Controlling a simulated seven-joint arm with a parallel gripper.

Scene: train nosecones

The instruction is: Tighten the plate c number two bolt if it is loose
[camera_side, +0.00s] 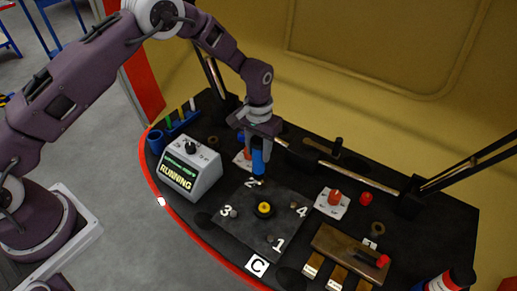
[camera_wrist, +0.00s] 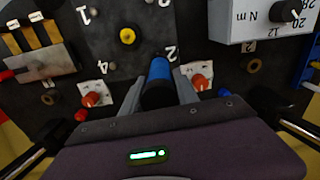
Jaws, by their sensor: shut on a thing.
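The dark plate (camera_side: 245,235) has a white C label (camera_side: 257,265) in front of it and a yellow-ringed centre (camera_side: 264,209). Its corners are marked 1, 2, 3 and 4. My gripper (camera_side: 258,143) is shut on an upright blue tool (camera_side: 258,163) at the plate's far corner. The tool's lower end is right by the number 2 label (camera_side: 253,183). In the wrist view the blue tool (camera_wrist: 160,70) sits between my fingers beside the 2. The number two bolt is hidden by the tool, so I cannot tell whether it is loose or whether the tool touches it.
A grey box (camera_side: 188,170) with a dial reads RUNNING; its Nm scale (camera_wrist: 277,15) shows in the wrist view. White bases with orange knobs stand behind the plate and to its right (camera_side: 335,198). A brown block (camera_side: 350,245) lies at right. A rack of coloured tools (camera_side: 178,122) stands at left.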

